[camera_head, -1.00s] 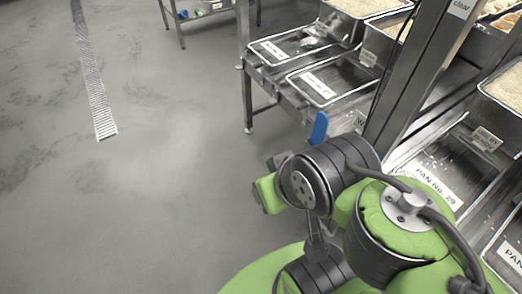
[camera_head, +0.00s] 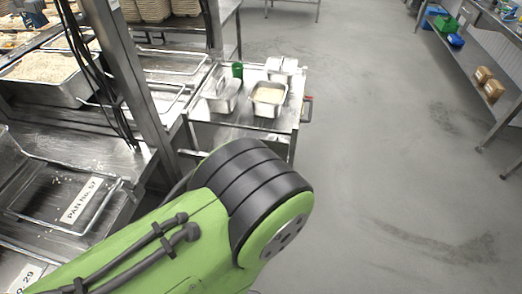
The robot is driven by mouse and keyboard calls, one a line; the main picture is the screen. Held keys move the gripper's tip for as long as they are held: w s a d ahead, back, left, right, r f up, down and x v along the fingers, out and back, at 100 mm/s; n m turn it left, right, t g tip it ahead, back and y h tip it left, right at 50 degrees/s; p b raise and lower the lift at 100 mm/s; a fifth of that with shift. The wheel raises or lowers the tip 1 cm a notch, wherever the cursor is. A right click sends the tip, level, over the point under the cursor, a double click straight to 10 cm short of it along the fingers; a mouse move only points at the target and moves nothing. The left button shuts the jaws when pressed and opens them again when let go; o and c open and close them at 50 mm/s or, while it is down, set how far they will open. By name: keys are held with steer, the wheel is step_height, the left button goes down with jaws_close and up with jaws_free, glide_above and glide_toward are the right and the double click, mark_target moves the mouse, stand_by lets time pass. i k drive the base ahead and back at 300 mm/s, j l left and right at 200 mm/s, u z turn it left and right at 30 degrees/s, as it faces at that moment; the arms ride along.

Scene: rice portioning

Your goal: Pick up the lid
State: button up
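I cannot make out a lid for certain. A small steel table (camera_head: 235,128) stands at the upper middle. On it are a steel pan with pale contents (camera_head: 268,96) and a second metal pan (camera_head: 222,95) to its left, whose top I cannot read clearly. Small light containers (camera_head: 282,67) stand behind them, with a green object (camera_head: 237,71) to their left. My green and black arm fills the lower middle, in front of the small table. My gripper is out of view.
At left, steel counters hold a large rice pan (camera_head: 45,75), wire-handled trays and a tray labelled PAN No. 57 (camera_head: 75,205). A steel post (camera_head: 135,75) with cables rises there. Open grey floor (camera_head: 400,160) lies right, with a shelf (camera_head: 480,80) of boxes beyond.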

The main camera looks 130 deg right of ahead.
mark_target(272, 136)
steer(key=z, duration=4.75)
